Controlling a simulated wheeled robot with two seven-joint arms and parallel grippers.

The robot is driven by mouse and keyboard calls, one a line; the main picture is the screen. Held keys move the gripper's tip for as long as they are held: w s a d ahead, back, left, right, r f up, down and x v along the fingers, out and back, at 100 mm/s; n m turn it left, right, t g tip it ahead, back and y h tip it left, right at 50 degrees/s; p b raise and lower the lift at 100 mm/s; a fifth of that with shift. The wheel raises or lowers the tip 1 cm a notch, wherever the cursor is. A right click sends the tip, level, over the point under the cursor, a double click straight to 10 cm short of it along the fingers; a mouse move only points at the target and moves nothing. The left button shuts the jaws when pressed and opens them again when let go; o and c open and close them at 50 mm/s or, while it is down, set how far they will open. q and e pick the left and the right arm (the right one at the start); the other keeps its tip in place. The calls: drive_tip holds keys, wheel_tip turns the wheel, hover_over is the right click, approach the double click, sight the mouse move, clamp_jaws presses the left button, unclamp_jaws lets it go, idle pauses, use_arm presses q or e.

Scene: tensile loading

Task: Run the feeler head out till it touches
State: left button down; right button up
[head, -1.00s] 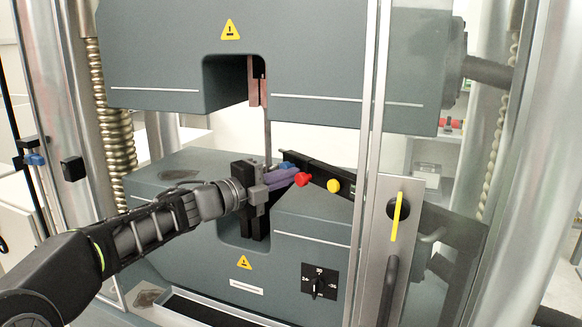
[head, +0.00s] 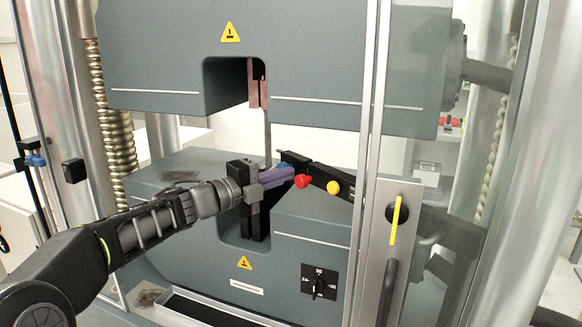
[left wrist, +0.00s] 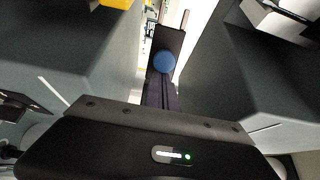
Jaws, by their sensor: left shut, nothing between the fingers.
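The feeler arm is a black bar (head: 318,172) coming in from the right, with a red knob (head: 302,181) and a yellow knob (head: 333,187). Its head end (head: 292,158) is close to the thin upright metal strip (head: 267,135); I cannot tell whether they touch. A blue knob (left wrist: 164,61) shows at the dark bar in the left wrist view and partly in the head view (head: 286,167). My left gripper (head: 285,175) is shut and empty, its purplish fingers beside the blue knob, covering part of the head. My right gripper is out of view.
The upper grey crosshead (head: 160,60) and lower grey block (head: 180,250) stand above and below the arm. A clear door with a metal frame (head: 395,240) and handle stands at right. A black dial (head: 319,283) is on the lower block.

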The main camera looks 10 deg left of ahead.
use_arm(q)
drive_tip(key=shift+w+a+p, duration=0.75)
drive_tip(key=shift+a, duration=0.2)
drive_tip(key=shift+w+a, duration=0.2)
drive_tip(key=shift+a, duration=0.05)
drive_tip(key=shift+w+a+p, duration=0.45)
drive_tip(key=shift+a+p, duration=0.1)
drive_tip(key=shift+p, duration=0.15)
drive_tip(key=shift+a, duration=0.1)
drive_tip(key=shift+s, duration=0.1)
idle(0.3)
drive_tip(key=shift+s+d+b, duration=0.2)
drive_tip(key=shift+d+b, duration=0.1)
drive_tip(key=shift+b, duration=0.05)
drive_tip(key=shift+d, duration=0.15)
